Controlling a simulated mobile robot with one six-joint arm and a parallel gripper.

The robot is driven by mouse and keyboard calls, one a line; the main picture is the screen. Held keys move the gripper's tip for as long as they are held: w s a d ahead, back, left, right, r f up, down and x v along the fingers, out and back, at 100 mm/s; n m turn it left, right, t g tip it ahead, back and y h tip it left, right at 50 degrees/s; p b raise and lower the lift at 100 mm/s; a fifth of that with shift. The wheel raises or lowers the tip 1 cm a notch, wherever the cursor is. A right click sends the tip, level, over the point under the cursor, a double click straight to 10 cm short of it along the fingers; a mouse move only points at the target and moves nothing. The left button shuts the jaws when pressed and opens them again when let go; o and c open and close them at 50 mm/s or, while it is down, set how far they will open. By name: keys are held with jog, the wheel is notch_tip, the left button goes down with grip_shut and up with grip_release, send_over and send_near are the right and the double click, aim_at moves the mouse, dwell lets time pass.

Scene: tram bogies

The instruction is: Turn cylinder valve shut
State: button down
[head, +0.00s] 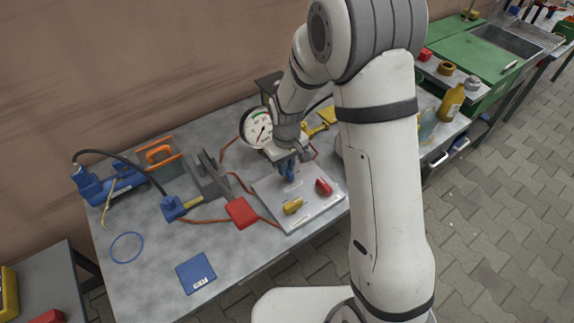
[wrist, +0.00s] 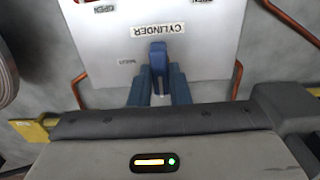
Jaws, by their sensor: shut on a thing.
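A light grey valve panel (head: 305,208) lies on the metal bench, with a yellow handle (head: 292,206) and a red handle (head: 324,187). My gripper (head: 287,176) is over the back part of the panel. In the wrist view my gripper (wrist: 159,82) is shut on a blue valve handle (wrist: 158,54), one finger on each side. The CYLINDER label (wrist: 145,30) appears upside down beyond the handle tip. A smaller label (wrist: 127,62) left of the handle is too small to read surely. The handle's base is partly hidden between the fingers.
A round pressure gauge (head: 258,128) stands close behind my gripper. Red-brown pipes run around the panel. A red block (head: 241,212), a grey bracket (head: 207,175) and a blue hand pump (head: 105,187) are to the left. The bench front left is mostly clear around a blue booklet (head: 196,272).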

aim_at(287, 168)
jog(key=m+b, duration=0.1)
jog(key=m, duration=0.3)
jog(key=shift+m+b, duration=0.3)
jog(key=shift+b, duration=0.05)
jog(key=m+b, duration=0.1)
jog(key=m, duration=0.3)
jog(key=shift+w+m, duration=0.1)
jog(key=shift+m, duration=0.2)
jog(key=m+b, duration=0.1)
jog(key=m, duration=0.3)
jog(key=shift+m, duration=0.3)
jog(key=shift+r+m+b, duration=0.1)
jog(key=shift+m+b, duration=0.2)
jog(key=shift+m, duration=1.8)
jog(key=c, duration=1.4)
grip_release()
jog(key=shift+o, duration=0.2)
notch_tip(287, 168, up, 8)
jog(key=shift+f, duration=0.15)
